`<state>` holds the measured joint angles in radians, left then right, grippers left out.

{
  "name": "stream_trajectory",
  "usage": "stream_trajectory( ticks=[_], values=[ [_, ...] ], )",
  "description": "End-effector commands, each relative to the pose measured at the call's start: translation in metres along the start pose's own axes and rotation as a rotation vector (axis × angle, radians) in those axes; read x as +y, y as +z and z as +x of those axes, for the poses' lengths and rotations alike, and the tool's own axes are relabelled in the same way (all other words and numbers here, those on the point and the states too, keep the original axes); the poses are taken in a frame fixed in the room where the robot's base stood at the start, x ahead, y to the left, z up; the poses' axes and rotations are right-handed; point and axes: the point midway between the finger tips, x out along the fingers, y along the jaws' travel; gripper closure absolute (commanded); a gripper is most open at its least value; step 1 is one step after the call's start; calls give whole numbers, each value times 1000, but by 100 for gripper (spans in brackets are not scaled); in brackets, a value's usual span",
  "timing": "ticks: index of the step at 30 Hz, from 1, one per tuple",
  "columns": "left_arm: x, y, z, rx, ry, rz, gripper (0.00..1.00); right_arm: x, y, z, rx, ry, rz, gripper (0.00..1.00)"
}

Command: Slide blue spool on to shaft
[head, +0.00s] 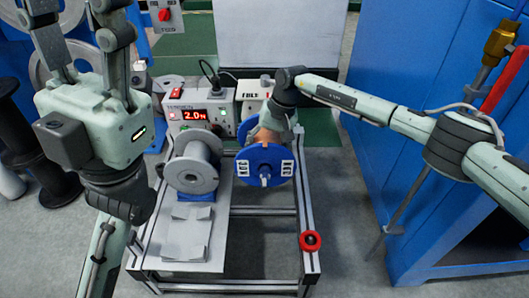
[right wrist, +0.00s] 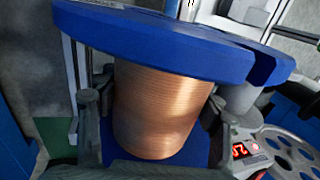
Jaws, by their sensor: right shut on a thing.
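The blue spool (head: 247,161) is upright above the right part of the bench frame, its flange facing the head camera. A short grey-blue shaft end (head: 265,180) shows at its hub; I cannot tell how far the spool sits on the shaft. My right gripper (head: 278,128) is behind the front flange, mostly hidden. In the right wrist view, its fingers (right wrist: 152,112) are shut on the copper-wound middle of the blue spool (right wrist: 150,38), between the flanges. My left gripper (head: 82,25) is open and empty at upper left, fingers pointing up, away from the spool.
A grey spool (head: 192,176) stands left of the blue one on the bench. Behind it is a tension box (head: 196,113) reading 2.0. A red knob (head: 310,240) is at the frame's front right. Blue cabinets (head: 420,60) stand at right; black reels (head: 25,125) at left.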

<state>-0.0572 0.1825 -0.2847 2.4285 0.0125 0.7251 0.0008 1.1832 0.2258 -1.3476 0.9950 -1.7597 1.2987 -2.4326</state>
Motion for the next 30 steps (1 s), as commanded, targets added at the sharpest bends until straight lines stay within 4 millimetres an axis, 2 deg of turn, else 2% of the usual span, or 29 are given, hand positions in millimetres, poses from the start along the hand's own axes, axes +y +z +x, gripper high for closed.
stream_trajectory(
  ticks=[22, 23, 28, 30],
  values=[
    [0, 0, 0, 1, -1, 0, 60, -2, -7, -4, 10, -6, 0, 95],
    [0, 0, 0, 1, -1, 0, 60, -2, -7, -4, 10, -6, 0, 31],
    [-1, 0, 1, 2, -6, 0, 60, -2, -6, -3, 7, -4, 0, 10],
    [-1, 0, 1, 2, -7, 0, 60, -1, -5, -2, 5, -3, 0, 10]
  ],
)
